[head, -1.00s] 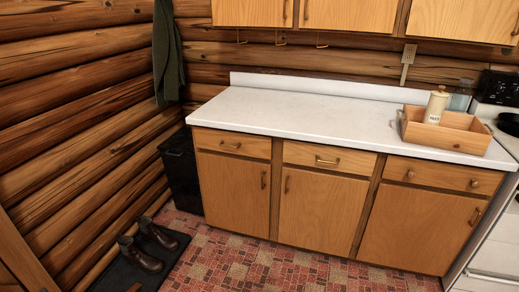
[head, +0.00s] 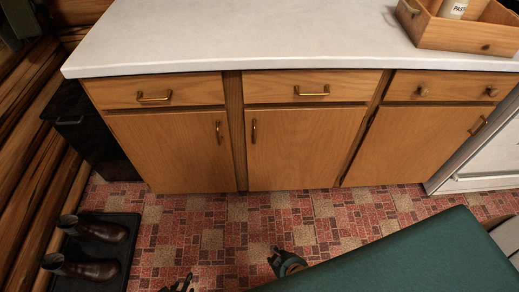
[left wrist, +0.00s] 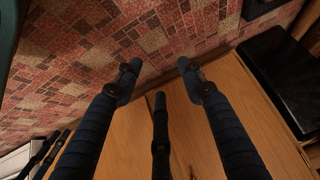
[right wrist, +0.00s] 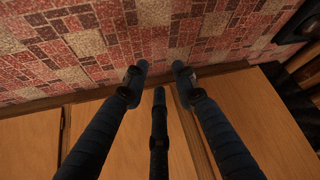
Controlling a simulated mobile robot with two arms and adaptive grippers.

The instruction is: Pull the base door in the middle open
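The middle base door (head: 308,148) is a light wooden panel below a drawer. It looks shut and flush. Its brass handle (head: 254,131) is upright near the door's upper left edge. My right gripper (head: 277,260) is low in front of the cabinets, apart from the door. In the right wrist view (right wrist: 159,73) its two fingers are apart with nothing between the tips. My left gripper (head: 178,284) shows only partly at the bottom of the head view. The left wrist view (left wrist: 158,70) shows its fingers spread and empty.
The left base door (head: 170,150) and right base door (head: 425,148) also look shut. A black bin (head: 85,125) and boots on a mat (head: 125,262) are at the left. A wooden box (head: 470,32) stands on the white counter (head: 230,35). Patterned floor (head: 215,222) lies clear before the cabinets.

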